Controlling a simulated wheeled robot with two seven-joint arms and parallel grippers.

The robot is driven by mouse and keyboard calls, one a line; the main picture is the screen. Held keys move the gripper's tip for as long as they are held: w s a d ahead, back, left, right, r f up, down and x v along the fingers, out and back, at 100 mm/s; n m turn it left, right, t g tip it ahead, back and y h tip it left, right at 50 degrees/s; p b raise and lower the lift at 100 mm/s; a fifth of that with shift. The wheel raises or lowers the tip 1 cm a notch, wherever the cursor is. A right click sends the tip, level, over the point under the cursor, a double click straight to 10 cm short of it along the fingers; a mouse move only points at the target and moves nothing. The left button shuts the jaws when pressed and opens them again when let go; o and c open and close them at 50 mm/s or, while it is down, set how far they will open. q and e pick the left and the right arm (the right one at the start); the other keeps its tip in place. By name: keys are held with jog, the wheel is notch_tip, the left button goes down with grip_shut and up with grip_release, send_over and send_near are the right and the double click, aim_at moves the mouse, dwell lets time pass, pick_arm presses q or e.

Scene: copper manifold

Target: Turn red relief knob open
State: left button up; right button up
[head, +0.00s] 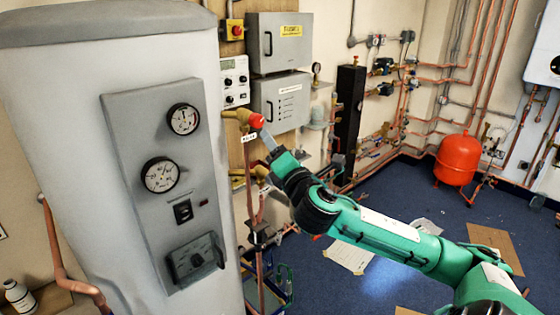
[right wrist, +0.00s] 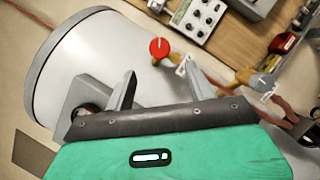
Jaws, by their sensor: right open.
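The red relief knob (head: 257,120) sits on a brass valve (head: 238,116) at the right side of the white cylinder. My right gripper (head: 267,138) reaches in from the lower right and is close below and right of the knob in the head view. Its fingers (right wrist: 109,78) are apart with nothing held between them. The knob is in clear sight in both views. My left gripper is not in view.
The white cylinder (head: 60,130) with a gauge panel (head: 137,130) fills the left. Grey boxes (head: 279,42) hang on the wall behind the knob. A second brass valve (right wrist: 245,78) and copper pipes stand nearby. A red tank (head: 457,158) stands far right on blue floor.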

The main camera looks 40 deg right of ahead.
jog(key=shift+v, duration=1.2)
